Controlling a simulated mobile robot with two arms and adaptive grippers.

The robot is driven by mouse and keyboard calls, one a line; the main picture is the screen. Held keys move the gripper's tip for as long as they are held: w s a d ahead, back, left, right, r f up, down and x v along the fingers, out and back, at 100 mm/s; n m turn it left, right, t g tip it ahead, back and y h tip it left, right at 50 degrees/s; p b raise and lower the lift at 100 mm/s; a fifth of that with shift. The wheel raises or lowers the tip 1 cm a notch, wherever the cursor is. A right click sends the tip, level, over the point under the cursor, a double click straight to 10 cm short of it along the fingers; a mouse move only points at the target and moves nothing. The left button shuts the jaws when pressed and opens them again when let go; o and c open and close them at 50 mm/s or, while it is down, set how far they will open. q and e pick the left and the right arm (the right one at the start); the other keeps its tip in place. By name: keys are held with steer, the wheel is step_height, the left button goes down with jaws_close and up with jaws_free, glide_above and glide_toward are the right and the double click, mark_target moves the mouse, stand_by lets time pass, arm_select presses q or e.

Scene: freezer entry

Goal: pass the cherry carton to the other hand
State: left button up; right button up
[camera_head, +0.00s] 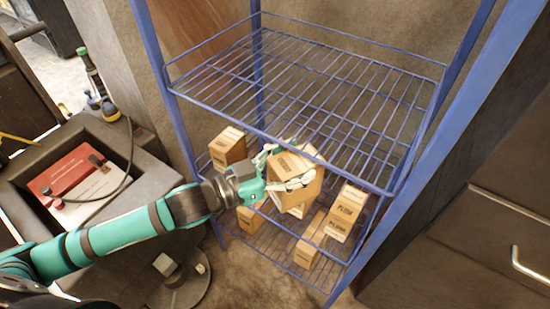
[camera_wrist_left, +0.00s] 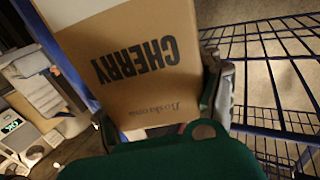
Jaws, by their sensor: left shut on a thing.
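The cherry carton (camera_head: 296,164) is a brown box. My left gripper (camera_head: 289,172) is shut on it, with fingers on its two sides, between the upper and lower shelves of the blue wire rack. In the left wrist view the carton (camera_wrist_left: 135,65) fills the upper middle, with the word CHERRY upside down. The gripper's green body shows below it, and a finger lies along its right side. My right gripper is in neither view.
The blue rack's upper wire shelf (camera_head: 310,90) is empty. Several cartons stand on the lower shelf, among them a plum carton (camera_head: 346,208) on the right and another carton (camera_head: 228,147) at the back left. A dark cart (camera_head: 150,165) with a red and white box stands left of the rack.

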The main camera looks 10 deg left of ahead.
mark_target(315, 165)
arm_select(q)
steer(key=shift+d+r+m+g+h, duration=0.15)
steer(key=shift+d+m+g+h, duration=0.6)
steer(key=shift+d+g, duration=0.25)
steer(key=shift+d+r+m+g+h, duration=0.15)
steer(key=shift+d+m+g+h, duration=0.4)
steer(key=shift+d+m+g, duration=0.4)
steer(key=shift+g, duration=0.35)
steer(key=shift+s+a+m+g+h, duration=0.1)
steer(key=shift+a+m+g+h, duration=0.3)
steer(key=shift+m+g, duration=0.35)
steer(key=shift+s+a+m+g+h, duration=0.1)
steer(key=shift+a+m+g+h, duration=0.1)
steer(key=shift+a+m+g, duration=0.5)
steer(key=shift+s+a+m+g, duration=0.2)
steer(key=shift+m+g, duration=0.2)
steer(key=shift+g, duration=0.5)
steer(key=shift+s+a+m+g, duration=0.15)
steer(key=shift+m+g, duration=0.2)
steer(key=shift+g, duration=0.5)
steer(key=shift+w, duration=0.1)
